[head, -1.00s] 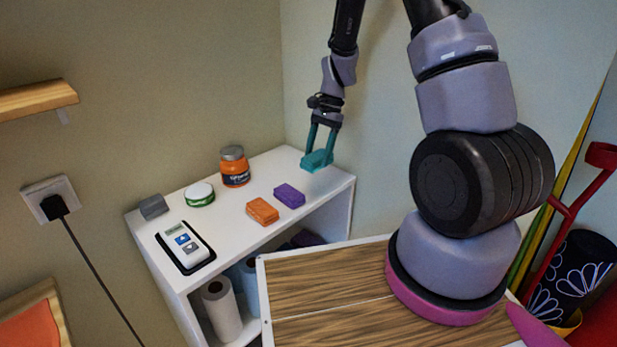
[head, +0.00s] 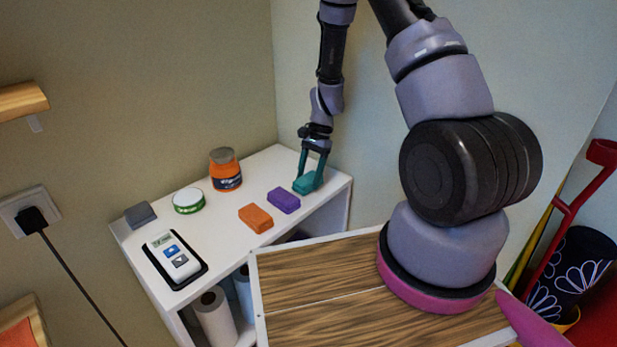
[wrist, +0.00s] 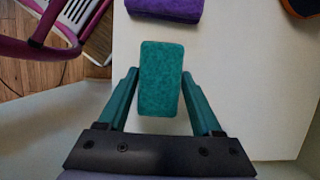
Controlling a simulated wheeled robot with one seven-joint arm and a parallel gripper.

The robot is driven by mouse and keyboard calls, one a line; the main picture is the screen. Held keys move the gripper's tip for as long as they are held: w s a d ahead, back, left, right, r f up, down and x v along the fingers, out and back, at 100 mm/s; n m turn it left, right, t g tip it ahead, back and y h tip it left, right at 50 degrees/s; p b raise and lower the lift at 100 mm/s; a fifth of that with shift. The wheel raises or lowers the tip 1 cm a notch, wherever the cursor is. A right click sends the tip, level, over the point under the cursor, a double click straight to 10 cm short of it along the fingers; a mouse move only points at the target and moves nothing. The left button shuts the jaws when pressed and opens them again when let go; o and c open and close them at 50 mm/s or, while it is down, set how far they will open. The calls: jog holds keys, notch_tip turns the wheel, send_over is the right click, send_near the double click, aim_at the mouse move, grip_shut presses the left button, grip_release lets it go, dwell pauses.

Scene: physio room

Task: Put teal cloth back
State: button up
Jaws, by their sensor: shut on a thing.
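The teal cloth (head: 306,183) is a small folded block at the right end of the white shelf top (head: 232,225). My gripper (head: 312,175) is shut on it from above, and the cloth is at or just over the surface; I cannot tell if it touches. In the wrist view the teal cloth (wrist: 161,80) lies between the two teal fingers of my gripper (wrist: 162,88). A purple folded cloth (head: 284,200) lies just left of it, apart from it, and an orange folded cloth (head: 256,218) lies further left.
An orange jar (head: 225,170), a green-and-white tin (head: 188,200), a grey block (head: 140,215) and a white device on a black tray (head: 174,258) stand on the shelf top. Walls close in behind and right. Paper rolls (head: 214,318) stand below.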

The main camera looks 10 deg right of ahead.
aim_at(314, 174)
jog(key=shift+f, duration=0.25)
jog(key=o, duration=1.3)
jog(key=shift+v, duration=3.9)
jog(key=shift+a, duration=0.1)
